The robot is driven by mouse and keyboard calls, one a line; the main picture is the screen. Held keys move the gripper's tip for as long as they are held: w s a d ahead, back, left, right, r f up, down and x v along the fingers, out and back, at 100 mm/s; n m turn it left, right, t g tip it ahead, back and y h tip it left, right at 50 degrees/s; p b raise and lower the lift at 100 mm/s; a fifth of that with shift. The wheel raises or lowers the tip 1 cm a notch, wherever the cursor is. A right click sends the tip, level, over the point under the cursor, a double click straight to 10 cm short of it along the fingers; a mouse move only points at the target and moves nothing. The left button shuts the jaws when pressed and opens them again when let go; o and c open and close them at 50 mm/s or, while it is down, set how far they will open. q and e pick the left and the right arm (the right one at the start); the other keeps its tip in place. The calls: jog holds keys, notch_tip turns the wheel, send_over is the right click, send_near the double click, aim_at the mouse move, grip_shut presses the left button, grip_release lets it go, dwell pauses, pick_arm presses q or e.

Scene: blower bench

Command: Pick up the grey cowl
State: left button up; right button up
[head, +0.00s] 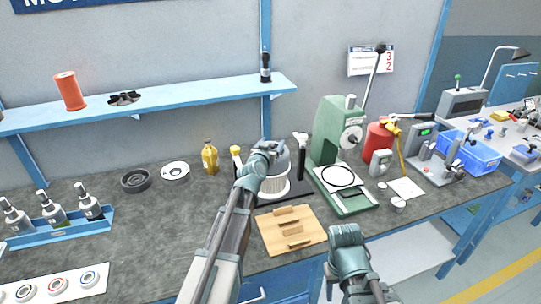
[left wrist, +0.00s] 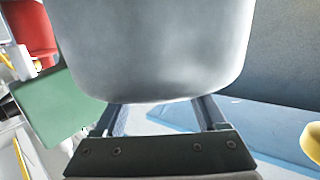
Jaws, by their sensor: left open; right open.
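The grey cowl (head: 284,160) stands at the back middle of the bench, partly hidden behind my left gripper, above a white ribbed part (head: 275,187). In the left wrist view the cowl (left wrist: 155,50) fills the upper middle, smooth and rounded. My left gripper (head: 268,150) is at the cowl in the head view. In the left wrist view its open fingers (left wrist: 158,112) reach toward the cowl from either side; whether they touch it I cannot tell. My right gripper (head: 347,236) is open, empty and low at the bench's front edge, apart from the cowl.
A green press (head: 330,130) stands just right of the cowl; it also shows in the left wrist view (left wrist: 52,105). A yellow bottle (head: 210,158) is to the left. A wooden board (head: 272,237) lies in front. A blue shelf (head: 190,96) hangs behind.

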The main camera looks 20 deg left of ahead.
pick_arm(q)
jog(key=shift+w+f, duration=0.2)
jog(key=shift+w, duration=0.65)
jog(key=shift+s, duration=0.1)
grip_shut()
jog(key=shift+r, duration=0.1)
notch_tip(320, 180, up, 10)
jog(key=p, duration=1)
